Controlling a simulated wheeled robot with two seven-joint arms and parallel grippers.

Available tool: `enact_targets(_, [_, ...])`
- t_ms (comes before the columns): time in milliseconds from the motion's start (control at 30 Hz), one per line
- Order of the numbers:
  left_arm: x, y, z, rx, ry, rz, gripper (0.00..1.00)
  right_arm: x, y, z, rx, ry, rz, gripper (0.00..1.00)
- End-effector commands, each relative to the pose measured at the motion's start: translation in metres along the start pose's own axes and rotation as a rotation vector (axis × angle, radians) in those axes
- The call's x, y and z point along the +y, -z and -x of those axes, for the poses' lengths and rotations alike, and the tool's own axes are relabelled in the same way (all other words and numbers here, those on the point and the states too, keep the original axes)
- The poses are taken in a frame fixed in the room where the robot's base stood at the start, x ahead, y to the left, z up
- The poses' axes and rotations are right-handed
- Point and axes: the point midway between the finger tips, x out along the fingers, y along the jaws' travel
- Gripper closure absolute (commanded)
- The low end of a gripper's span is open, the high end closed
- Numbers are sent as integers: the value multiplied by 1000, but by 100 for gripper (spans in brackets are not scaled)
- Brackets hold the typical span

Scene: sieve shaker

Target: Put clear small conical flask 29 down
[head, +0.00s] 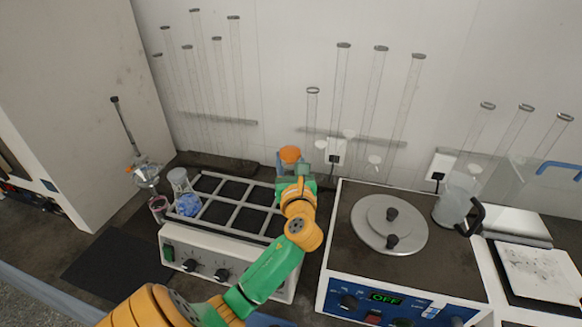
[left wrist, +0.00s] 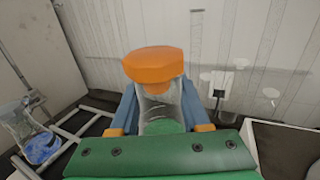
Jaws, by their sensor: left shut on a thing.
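The clear small conical flask shows in the left wrist view (left wrist: 157,105), upright with an orange stopper (left wrist: 153,66). My left gripper (left wrist: 160,120) is shut on it, with a blue-grey finger on each side of the glass. In the head view the orange stopper (head: 290,154) shows just behind my left gripper (head: 297,172), near the back right corner of the white-framed rack (head: 215,215). The glass is mostly hidden there. I cannot tell whether the flask's base touches anything. My right gripper is not in view.
Flasks, one with blue contents (head: 188,205), stand at the rack's left. Right of my arm is a device with a round lid (head: 390,224) and a display reading OFF. A clear jug (head: 453,205) and a balance (head: 540,270) stand further right. Tall glass tubes line the wall.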

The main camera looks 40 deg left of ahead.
Motion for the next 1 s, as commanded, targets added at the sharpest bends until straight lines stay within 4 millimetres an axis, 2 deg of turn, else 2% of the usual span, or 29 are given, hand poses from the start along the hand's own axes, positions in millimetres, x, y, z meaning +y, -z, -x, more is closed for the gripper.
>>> enact_targets(33, [-1,15,-8,4,-1,-4,100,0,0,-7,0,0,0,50])
enact_targets(200, [-5,40,-30,0,-1,-1,100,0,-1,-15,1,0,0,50])
enact_targets(267, [-6,45,-34,0,0,-1,100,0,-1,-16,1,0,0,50])
enact_targets(433, [-6,74,-38,4,1,-4,100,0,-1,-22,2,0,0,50])
enact_targets(867, [-7,83,-37,1,2,-2,100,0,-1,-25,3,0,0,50])
enact_targets(900, [-7,83,-37,2,1,-2,46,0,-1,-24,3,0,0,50])
enact_targets(1000, [-7,82,-37,2,1,-2,24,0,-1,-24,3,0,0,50])
